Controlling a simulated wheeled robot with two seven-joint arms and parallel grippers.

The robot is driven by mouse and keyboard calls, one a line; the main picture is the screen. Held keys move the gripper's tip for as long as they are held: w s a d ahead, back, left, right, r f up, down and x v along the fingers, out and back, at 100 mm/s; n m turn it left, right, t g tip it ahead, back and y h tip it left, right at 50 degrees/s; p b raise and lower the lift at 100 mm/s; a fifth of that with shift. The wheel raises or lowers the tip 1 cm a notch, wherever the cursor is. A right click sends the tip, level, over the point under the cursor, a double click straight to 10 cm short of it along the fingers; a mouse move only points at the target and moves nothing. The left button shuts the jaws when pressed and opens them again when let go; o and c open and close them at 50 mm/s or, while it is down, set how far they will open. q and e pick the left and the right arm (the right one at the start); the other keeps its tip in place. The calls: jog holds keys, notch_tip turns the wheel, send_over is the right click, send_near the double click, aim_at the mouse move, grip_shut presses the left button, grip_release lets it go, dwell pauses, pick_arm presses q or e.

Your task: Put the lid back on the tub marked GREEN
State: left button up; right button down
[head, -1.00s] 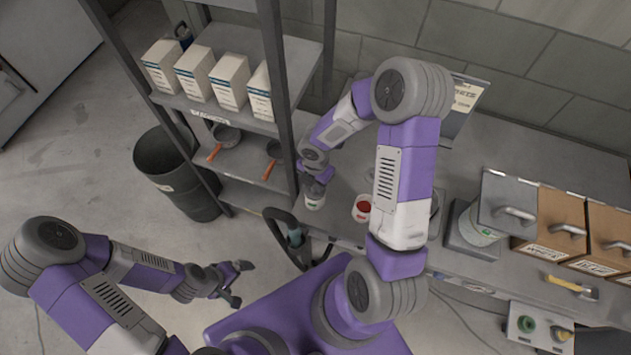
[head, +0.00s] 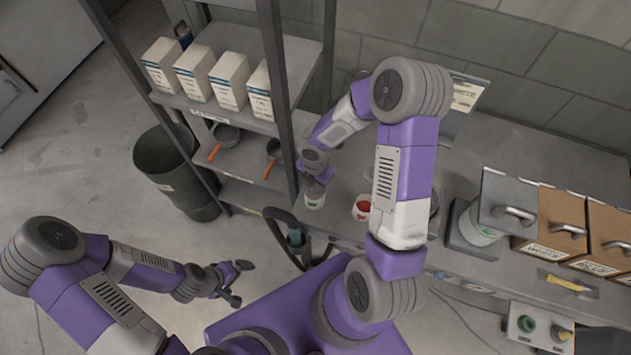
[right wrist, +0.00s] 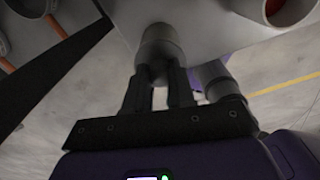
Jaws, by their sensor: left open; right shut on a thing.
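A small white tub with a green mark (head: 314,201) stands on the bench near the shelf upright in the head view. My right gripper (head: 317,184) is directly over it. In the right wrist view my right gripper (right wrist: 161,76) is shut on a shaded grey round piece (right wrist: 160,45), which looks like the lid at the tub's top. I cannot tell whether it is fully seated, as the fingers and shade hide the join. My left gripper (head: 240,281) is open and empty, low at the left, away from the bench.
An open tub with red inside (head: 362,208) stands right of the marked tub; it also shows in the right wrist view (right wrist: 289,9). A shelf rack (head: 283,100) stands close at left. A black bin (head: 178,172) is on the floor.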

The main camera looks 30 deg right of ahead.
jog(key=shift+c, duration=2)
grip_release()
jog(key=shift+r, duration=0.15)
jog(key=shift+r+p, duration=3.25)
jog(key=shift+r, duration=0.1)
grip_shut()
jog(key=shift+f, duration=0.15)
